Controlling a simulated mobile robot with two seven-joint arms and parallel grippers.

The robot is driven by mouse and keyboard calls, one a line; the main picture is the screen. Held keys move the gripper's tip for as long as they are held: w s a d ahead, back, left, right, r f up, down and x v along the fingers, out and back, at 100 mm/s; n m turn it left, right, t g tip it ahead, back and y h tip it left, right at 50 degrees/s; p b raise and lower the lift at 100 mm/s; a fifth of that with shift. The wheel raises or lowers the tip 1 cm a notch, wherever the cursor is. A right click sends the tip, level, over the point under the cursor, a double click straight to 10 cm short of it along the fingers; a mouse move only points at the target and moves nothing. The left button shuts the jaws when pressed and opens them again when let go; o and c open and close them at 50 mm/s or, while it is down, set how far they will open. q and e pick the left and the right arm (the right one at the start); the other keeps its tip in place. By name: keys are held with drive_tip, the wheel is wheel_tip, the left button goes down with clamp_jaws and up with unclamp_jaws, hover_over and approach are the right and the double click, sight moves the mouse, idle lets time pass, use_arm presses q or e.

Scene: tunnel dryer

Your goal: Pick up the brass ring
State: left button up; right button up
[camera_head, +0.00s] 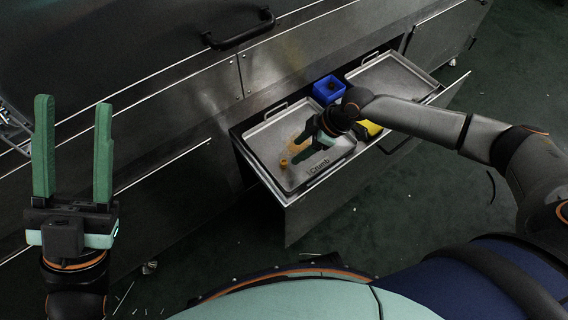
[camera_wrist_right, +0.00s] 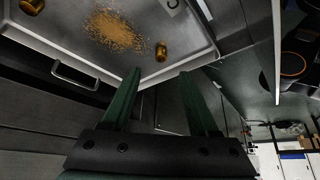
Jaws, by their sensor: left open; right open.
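A small brass-coloured piece (camera_head: 283,163), likely the brass ring, lies on the left side of a metal tray (camera_head: 262,139) in the open drawer. In the right wrist view, one brass piece (camera_wrist_right: 161,51) lies near the tray edge, just beyond my fingertips. A second brass-brown piece (camera_wrist_right: 32,6) is at the top left corner; I cannot tell for sure which is the ring. My right gripper (camera_head: 298,152) is open and empty above the tray, hiding part of it. My left gripper (camera_head: 74,101) is open and empty, pointing up at far left, away from the drawer.
Brown crumbs (camera_wrist_right: 115,29) are scattered on the tray. A blue bin (camera_head: 328,90) and a partly hidden yellow bin (camera_head: 372,128) stand beside it. Another metal tray (camera_head: 392,80) is to the right. The drawer front (camera_head: 310,212) and steel cabinet bound the space.

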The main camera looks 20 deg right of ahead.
sight(286, 161)
drive_tip(key=b+x, duration=0.1)
drive_tip(key=x, duration=0.2)
drive_tip(key=b+x, duration=0.1)
drive_tip(key=x, duration=0.3)
drive_tip(key=shift+s+d+f+b, duration=0.1)
drive_tip(key=shift+s+d+b, duration=0.1)
drive_tip(key=shift+b, duration=0.2)
use_arm(q)
wheel_tip(286, 161, down, 3)
drive_tip(key=shift+w+d+f+n, duration=0.1)
drive_tip(key=shift+w+f+n, duration=0.05)
drive_tip(key=shift+n, duration=0.35)
use_arm(e)
clamp_jaws()
